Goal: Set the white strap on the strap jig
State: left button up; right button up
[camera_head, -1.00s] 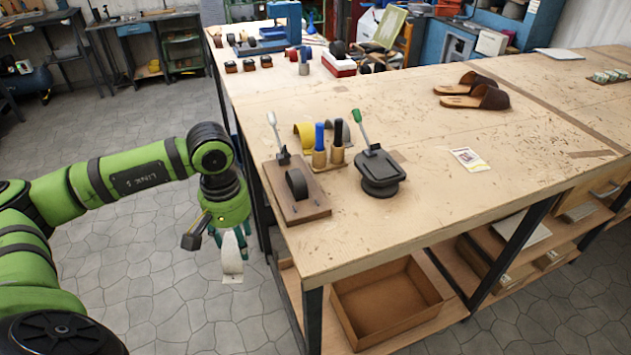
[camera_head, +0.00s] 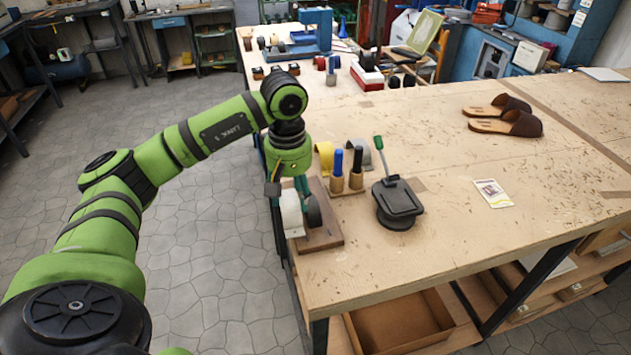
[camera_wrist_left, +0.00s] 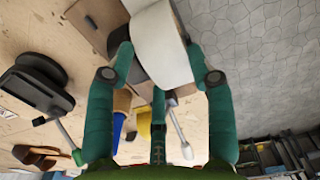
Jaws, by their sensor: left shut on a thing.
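The white strap (camera_head: 291,212) is a curved band held by my left gripper (camera_head: 290,190), which is shut on it. In the left wrist view the strap (camera_wrist_left: 160,45) sits between the green fingers (camera_wrist_left: 160,80). The strap jig is a wooden board (camera_head: 321,236) with a dark round form (camera_head: 313,211) at the bench's left edge. The strap is just left of the dark form, near the board's left edge; I cannot tell whether they touch. The gripper hides the back of the jig. A white-handled lever (camera_wrist_left: 180,130) shows in the left wrist view. My right gripper is not in view.
Brown sandals (camera_head: 506,116) and a card (camera_head: 492,193) lie farther right. The bench front is clear.

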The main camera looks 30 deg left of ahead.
aim_at(315, 200)
pick_arm(q)
jog(key=shift+w+d, duration=0.5)
jog(key=shift+w, duration=0.1)
jog(key=w+d+p, duration=0.2)
jog(key=shift+w+d+r+p, duration=0.1)
jog(key=shift+w+d+p, duration=0.05)
jog(key=shift+w+p, duration=0.15)
jog(key=shift+f, duration=0.85)
jog(key=shift+s, duration=0.1)
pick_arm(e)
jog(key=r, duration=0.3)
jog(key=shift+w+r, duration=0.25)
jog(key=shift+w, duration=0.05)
pick_arm(q)
jog(key=shift+f, duration=0.1)
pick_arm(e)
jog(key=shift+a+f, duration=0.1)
pick_arm(q)
jog(key=o, duration=0.9)
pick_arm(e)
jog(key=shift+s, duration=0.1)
